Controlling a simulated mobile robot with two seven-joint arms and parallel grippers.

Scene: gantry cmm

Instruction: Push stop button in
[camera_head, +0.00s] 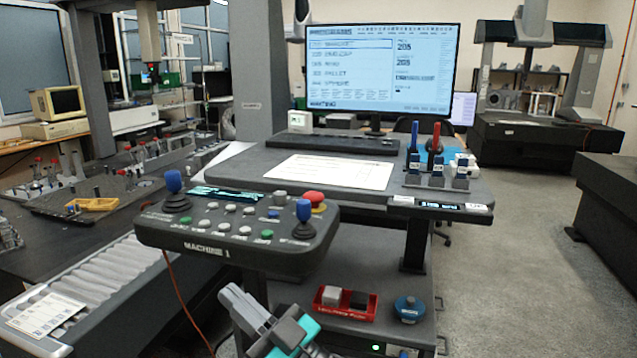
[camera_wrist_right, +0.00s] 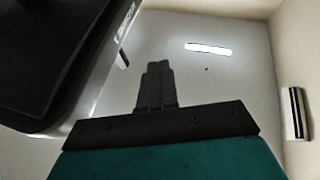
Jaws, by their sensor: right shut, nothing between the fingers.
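The stop button is a red mushroom cap (camera_head: 314,198) on a yellow collar at the back right of the grey control box (camera_head: 190,247), marked MACHINE 1. The cap stands up above the box top; how far in it sits I cannot tell. My right gripper (camera_head: 232,293) is below and in front of the box in the head view, apart from the button. In the right wrist view its fingers (camera_wrist_right: 155,82) are together and empty, with ceiling behind them. My left gripper is not in view.
Two blue-topped joysticks (camera_head: 174,190) (camera_head: 303,212) flank the box's small buttons; the right one stands close to the stop button. Behind is a desk with a paper sheet (camera_head: 328,171), keyboard and monitor (camera_head: 380,68). A red tray (camera_head: 345,303) lies on the lower shelf.

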